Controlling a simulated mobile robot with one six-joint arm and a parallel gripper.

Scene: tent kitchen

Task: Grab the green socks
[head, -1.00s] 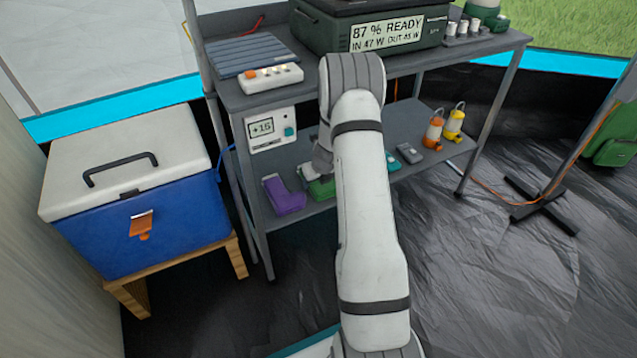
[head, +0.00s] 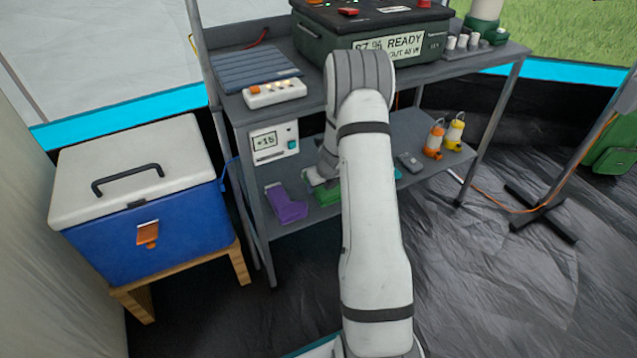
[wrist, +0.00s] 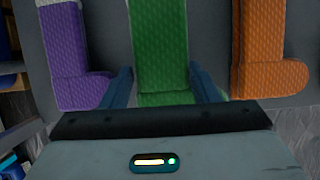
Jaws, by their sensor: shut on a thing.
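The green socks (wrist: 160,45) lie on the lower shelf between purple and orange socks in the wrist view. My gripper (wrist: 162,88) is shut on the green socks, with one blue finger along each side of them. In the head view a small patch of the green socks (head: 328,193) shows beside my arm, which hides the rest and most of my gripper.
Purple socks (wrist: 80,50) lie close on the left and orange socks (wrist: 262,55) on the right. The lower shelf (head: 430,135) sits under an upper shelf carrying a dark green power box (head: 318,38). A blue cooler (head: 150,230) stands left.

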